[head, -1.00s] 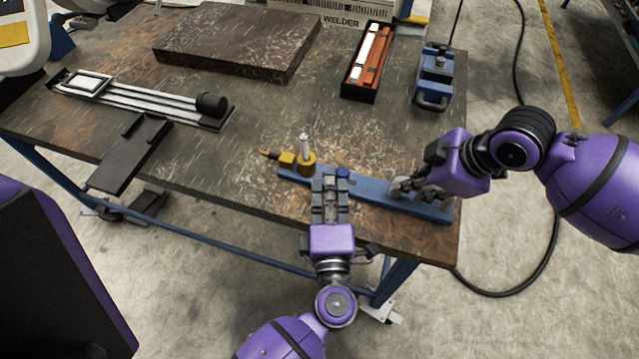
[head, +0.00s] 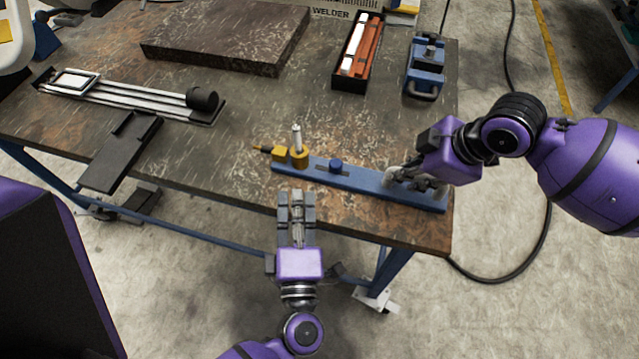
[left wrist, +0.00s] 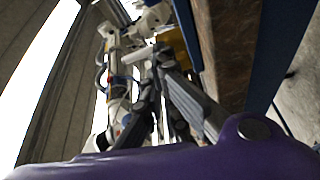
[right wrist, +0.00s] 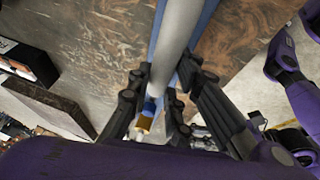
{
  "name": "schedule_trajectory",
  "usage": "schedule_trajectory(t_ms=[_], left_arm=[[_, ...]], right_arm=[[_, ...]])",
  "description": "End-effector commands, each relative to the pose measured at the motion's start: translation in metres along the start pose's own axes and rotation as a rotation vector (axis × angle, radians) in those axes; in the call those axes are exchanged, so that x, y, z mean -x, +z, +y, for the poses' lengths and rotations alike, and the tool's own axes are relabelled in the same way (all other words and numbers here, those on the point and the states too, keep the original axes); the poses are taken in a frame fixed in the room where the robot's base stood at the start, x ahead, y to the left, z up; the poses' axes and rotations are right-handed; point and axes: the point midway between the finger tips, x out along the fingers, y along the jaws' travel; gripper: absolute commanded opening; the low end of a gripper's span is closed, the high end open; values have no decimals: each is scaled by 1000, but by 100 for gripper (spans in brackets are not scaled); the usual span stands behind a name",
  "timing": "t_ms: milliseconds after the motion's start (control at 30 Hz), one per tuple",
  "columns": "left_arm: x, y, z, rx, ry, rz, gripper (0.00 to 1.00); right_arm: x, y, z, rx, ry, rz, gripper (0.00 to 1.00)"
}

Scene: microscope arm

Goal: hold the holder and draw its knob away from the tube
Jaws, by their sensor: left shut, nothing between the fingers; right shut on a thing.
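The blue slotted bar (head: 350,180) of the holder lies along the table's front edge. A round blue knob (head: 335,164) stands on its slot. At its left end, a yellow block (head: 279,154) with a small side pin adjoins the yellow collar (head: 299,158) around an upright pale tube (head: 297,137). My right gripper (head: 403,178) is shut at the bar's right part; the right wrist view shows a grey post (right wrist: 175,40) between its fingers. My left gripper (head: 297,198) is shut and empty, in front of the bar's left end, apart from it.
A black box with white and red pieces (head: 358,50) and a blue vise-like device (head: 426,68) stand at the back. A dark slab (head: 225,40) and a black-ended rail fixture (head: 130,98) lie further left. The table's middle is clear.

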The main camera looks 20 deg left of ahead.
Motion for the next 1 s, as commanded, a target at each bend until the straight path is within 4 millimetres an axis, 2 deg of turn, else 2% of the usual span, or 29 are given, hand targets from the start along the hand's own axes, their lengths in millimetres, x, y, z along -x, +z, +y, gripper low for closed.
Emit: schedule_trajectory(t_ms=[33, 100, 200, 400, 500, 633, 733, 867, 1000], left_arm=[[-13, -25, 11, -110, 90, 4, 0], [-26, -49, 31, -261, 218, 5, 0], [-38, -72, 62, -484, 406, 3, 0], [-40, -86, 112, -909, 768, -20, 0], [-35, -84, 124, -1118, 942, -38, 0], [-28, -78, 127, -1388, 1162, -69, 0], [-23, -74, 119, -1593, 1325, -100, 0], [-20, -73, 97, -1857, 1526, -148, 0], [-23, -79, 65, -2114, 1715, -210, 0]], right_arm=[[2, -2, 2, 1, 4, 3, 0], [2, -2, 2, 1, 4, 3, 0], [2, -2, 2, 1, 4, 3, 0], [1, -2, 1, 1, 4, 3, 0], [1, -1, 1, 1, 4, 3, 0], [1, -1, 1, 1, 4, 3, 0], [1, -1, 1, 1, 4, 3, 0], [1, -1, 1, 1, 4, 3, 0], [1, -1, 1, 1, 4, 3, 0]])
